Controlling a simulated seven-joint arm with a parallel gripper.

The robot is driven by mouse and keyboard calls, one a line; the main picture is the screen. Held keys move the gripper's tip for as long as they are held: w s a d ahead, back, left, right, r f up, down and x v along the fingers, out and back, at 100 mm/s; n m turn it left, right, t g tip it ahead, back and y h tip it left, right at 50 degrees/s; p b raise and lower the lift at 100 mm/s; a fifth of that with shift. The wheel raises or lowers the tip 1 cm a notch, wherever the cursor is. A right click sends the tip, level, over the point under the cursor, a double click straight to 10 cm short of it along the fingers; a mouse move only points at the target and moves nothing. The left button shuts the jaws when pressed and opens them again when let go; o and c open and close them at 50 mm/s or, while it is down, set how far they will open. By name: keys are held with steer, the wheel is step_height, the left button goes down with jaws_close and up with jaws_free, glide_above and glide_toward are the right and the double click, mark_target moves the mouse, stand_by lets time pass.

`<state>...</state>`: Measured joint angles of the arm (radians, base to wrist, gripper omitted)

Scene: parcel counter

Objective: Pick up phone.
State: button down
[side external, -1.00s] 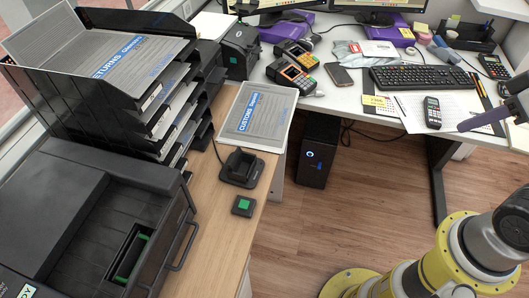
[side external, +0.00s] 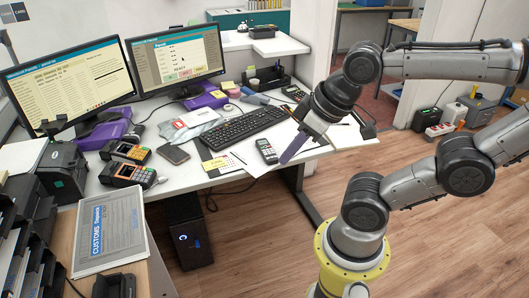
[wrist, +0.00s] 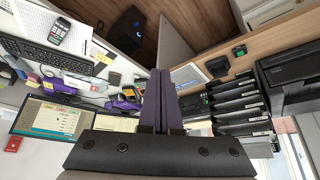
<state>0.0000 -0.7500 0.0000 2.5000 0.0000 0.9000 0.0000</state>
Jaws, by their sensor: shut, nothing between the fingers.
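A dark flat phone (side external: 173,153) lies on the white desk (side external: 190,205), between the card terminals and the keyboard in the side view. A keypad handset or calculator (side external: 267,150) lies further right on white paper; it also shows in the wrist view (wrist: 62,28). I cannot tell which kind of device it is. My gripper (side external: 285,159) has purple fingers, shut and empty, above the desk's front edge, just right of the keypad device and well right of the flat phone. The fingers (wrist: 160,72) are together in the wrist view. I cannot make out the flat phone there.
A keyboard (side external: 240,127) lies between the flat phone and my gripper. Two card terminals (side external: 127,163) sit left of the phone, with monitors (side external: 178,57) behind. A white packet (side external: 188,120) lies behind the phone. A black tower (side external: 188,232) stands below the desk.

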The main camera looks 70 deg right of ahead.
jaws_free()
stand_by(0.4)
